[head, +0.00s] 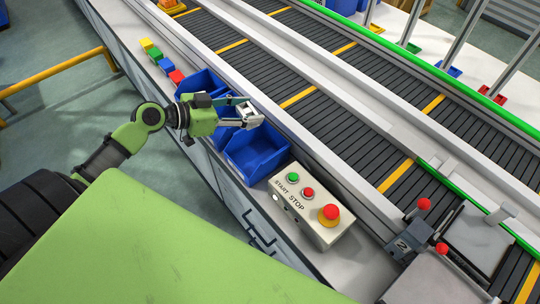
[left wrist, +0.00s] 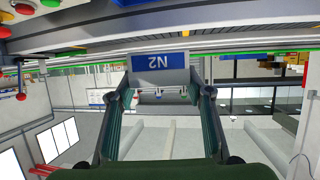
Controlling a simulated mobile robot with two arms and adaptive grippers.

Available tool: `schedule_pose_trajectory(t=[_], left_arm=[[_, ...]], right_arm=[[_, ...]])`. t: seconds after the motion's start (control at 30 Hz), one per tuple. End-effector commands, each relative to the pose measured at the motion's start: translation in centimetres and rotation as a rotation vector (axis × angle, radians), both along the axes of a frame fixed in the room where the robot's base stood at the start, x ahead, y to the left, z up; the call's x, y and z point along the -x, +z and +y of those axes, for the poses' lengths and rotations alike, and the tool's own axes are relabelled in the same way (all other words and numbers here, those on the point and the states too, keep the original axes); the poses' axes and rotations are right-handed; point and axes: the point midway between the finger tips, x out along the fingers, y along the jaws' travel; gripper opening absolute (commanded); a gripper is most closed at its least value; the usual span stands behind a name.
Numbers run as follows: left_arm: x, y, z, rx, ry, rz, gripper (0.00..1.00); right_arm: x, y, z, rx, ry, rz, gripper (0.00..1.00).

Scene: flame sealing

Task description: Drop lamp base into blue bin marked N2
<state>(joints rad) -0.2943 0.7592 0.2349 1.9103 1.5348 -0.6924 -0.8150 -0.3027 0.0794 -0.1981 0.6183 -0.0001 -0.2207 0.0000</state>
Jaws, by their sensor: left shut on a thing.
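My left gripper (head: 242,116) reaches in from the left over the row of blue bins and is shut on a small pale grey piece, the lamp base (head: 249,112). In the left wrist view, the gripper (left wrist: 160,82) has a finger on each side of a pale block with a blue patch (left wrist: 158,62) reading N2 upside down. The nearest blue bin (head: 258,153) looks empty. A middle blue bin (head: 223,132) is partly hidden by the gripper. A far blue bin (head: 199,83) stands behind it. No bin marking is readable in the head view. My right gripper is not in view.
A control box (head: 311,207) with START, STOP and a red knob stands close to the nearest bin. Small coloured blocks (head: 164,65) line the ledge beyond the bins. The conveyor (head: 330,95) runs alongside at right. A yellow rail (head: 55,72) stands at left.

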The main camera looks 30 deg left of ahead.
Motion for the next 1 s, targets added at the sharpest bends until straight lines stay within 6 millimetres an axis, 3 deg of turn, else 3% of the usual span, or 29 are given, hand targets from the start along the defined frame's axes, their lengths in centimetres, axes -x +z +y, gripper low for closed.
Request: schedule_pose_trajectory(t=[0.13, 0.43, 0.8, 0.83, 0.87, 0.9, 1.0], left_arm=[[0.0, -1.6, 0.0, 0.001, 0.0, 0.0, 0.25], [0.0, -4.9, 0.0, 0.002, 0.002, -0.001, 0.25], [0.0, -5.5, 0.0, 0.001, 0.0, -0.001, 0.25], [0.0, -5.5, 0.0, 0.001, 0.0, -0.001, 0.52], [0.0, -5.5, 0.0, 0.001, 0.0, -0.001, 0.6], [0.0, -5.5, 0.0, 0.001, 0.0, -0.001, 0.66], [0.0, -5.5, 0.0, 0.001, 0.0, -0.001, 0.66]], right_arm=[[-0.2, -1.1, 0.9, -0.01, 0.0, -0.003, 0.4], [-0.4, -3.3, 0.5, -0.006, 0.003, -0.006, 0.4], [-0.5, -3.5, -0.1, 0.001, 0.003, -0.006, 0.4], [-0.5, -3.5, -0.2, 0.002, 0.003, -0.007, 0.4], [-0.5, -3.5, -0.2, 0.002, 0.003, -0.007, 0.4], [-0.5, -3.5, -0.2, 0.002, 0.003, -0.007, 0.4], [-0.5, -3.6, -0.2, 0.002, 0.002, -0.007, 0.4]])
